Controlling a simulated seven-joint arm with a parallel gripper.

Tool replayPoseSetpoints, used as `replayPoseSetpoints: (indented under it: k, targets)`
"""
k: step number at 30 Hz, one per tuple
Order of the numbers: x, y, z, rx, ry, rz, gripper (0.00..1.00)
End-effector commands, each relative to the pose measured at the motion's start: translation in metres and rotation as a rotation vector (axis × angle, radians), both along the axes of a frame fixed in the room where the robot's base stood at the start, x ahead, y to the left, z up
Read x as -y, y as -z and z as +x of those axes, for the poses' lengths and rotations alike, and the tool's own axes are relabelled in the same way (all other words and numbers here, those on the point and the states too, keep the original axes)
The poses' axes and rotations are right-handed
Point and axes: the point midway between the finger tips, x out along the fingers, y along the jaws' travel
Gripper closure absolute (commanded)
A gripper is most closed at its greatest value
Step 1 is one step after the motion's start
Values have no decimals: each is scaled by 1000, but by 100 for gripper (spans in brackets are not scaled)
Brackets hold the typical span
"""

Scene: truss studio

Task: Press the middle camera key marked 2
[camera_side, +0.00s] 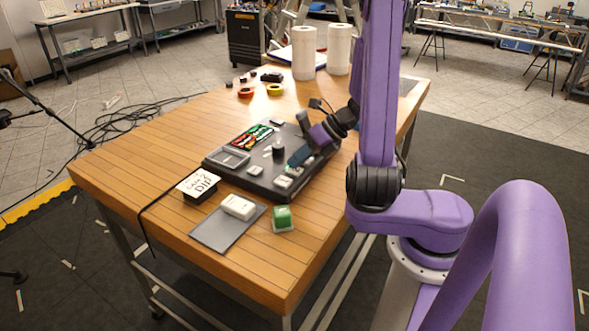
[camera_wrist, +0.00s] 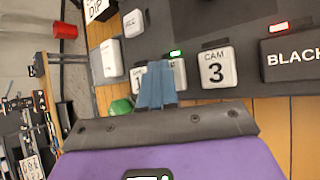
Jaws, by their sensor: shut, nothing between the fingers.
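The black control panel (camera_side: 234,172) lies on the wooden table. In the wrist view, the middle camera key (camera_wrist: 180,72) is a white key partly hidden by my fingers, its number covered. A small green lamp (camera_wrist: 175,53) glows just above it. The key marked CAM 3 (camera_wrist: 217,67) stands to its right, and the first camera key (camera_wrist: 137,78) to its left, partly covered. My gripper (camera_wrist: 157,84) is shut and empty, its blue-grey fingers across the gap between the first and middle keys. In the side view my gripper (camera_side: 298,157) is low over the keys; contact cannot be told.
A BLACK key (camera_wrist: 291,57) with a red lamp lies further right. A green block (camera_side: 282,218), a white block (camera_side: 238,206) on a grey plate, and a DIP sign (camera_side: 199,185) stand in front of the panel. Two white rolls (camera_side: 304,53) stand at the back.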

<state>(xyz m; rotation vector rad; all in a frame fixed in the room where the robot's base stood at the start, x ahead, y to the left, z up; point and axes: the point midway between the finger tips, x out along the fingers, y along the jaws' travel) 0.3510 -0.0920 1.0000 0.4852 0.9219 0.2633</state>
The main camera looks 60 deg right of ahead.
Motion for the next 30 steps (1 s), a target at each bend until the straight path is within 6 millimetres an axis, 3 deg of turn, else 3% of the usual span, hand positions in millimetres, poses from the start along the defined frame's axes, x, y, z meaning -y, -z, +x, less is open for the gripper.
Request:
replayPoseSetpoints:
  k: [17,30]
  targets:
    - [0,2,0,0,1,-1,100]
    - [0,-14,0,-1,0,-1,100]
